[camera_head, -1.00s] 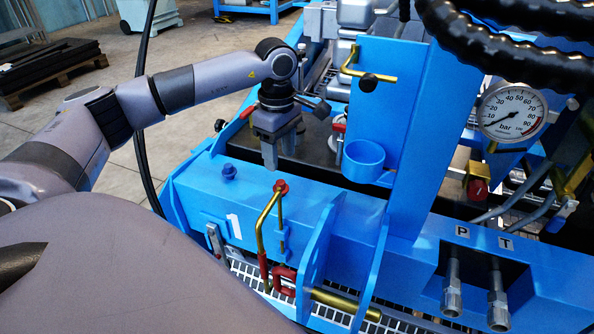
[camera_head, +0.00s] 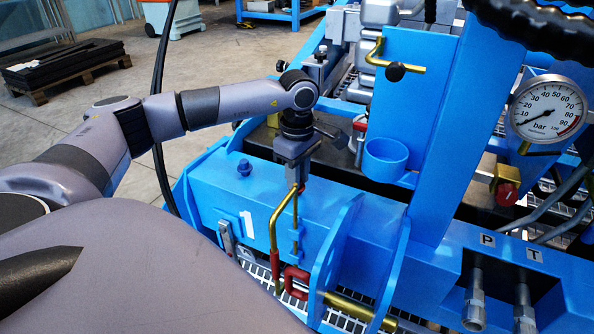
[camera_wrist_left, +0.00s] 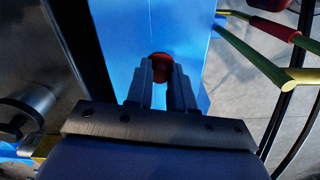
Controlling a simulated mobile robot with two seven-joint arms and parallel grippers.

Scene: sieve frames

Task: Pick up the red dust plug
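The red dust plug (camera_wrist_left: 161,67) sits at the blue beam (camera_head: 262,205); in the head view only a little red shows under my fingertips. My left gripper (camera_head: 297,178) points down over it, above the bent brass pipe (camera_head: 274,222). In the left wrist view the two fingers (camera_wrist_left: 163,80) stand apart, with the plug showing in the gap between their tips. I see no clear grip on it; contact with its sides is hidden. My right gripper is in neither view.
A blue cup holder (camera_head: 386,160) and an upright blue plate (camera_head: 400,95) stand to the right. A pressure gauge (camera_head: 548,109) and black hoses are at the far right.

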